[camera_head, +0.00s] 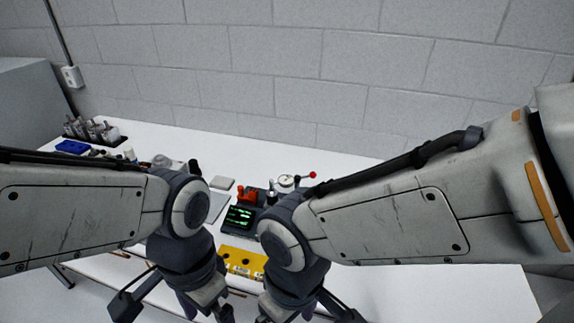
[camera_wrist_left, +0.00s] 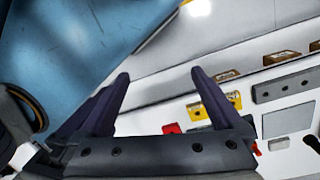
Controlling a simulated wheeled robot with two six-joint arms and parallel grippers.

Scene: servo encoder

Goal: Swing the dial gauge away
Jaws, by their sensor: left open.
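A small round white-faced piece, apparently the dial gauge (camera_head: 286,181), stands on the bench behind my right wrist in the head view. A red-knobbed lever (camera_head: 312,175) shows beside it; how they join is too small to tell. My left gripper (camera_head: 205,308) is low at the front of the bench, well nearer than the gauge. In the left wrist view its two dark fingers (camera_wrist_left: 160,73) are apart with nothing between them. My right gripper (camera_head: 298,312) is at the bottom edge, partly cut off, and its fingers are unclear. The gauge's base is partly hidden by my right arm.
A dark unit with green readouts (camera_head: 240,216) and a red part (camera_head: 246,196) stand left of the gauge. A yellow block (camera_head: 242,262) lies in front, between my wrists. A rack of grey parts (camera_head: 92,130) and a blue tray (camera_head: 73,147) are far left. The back right bench is clear.

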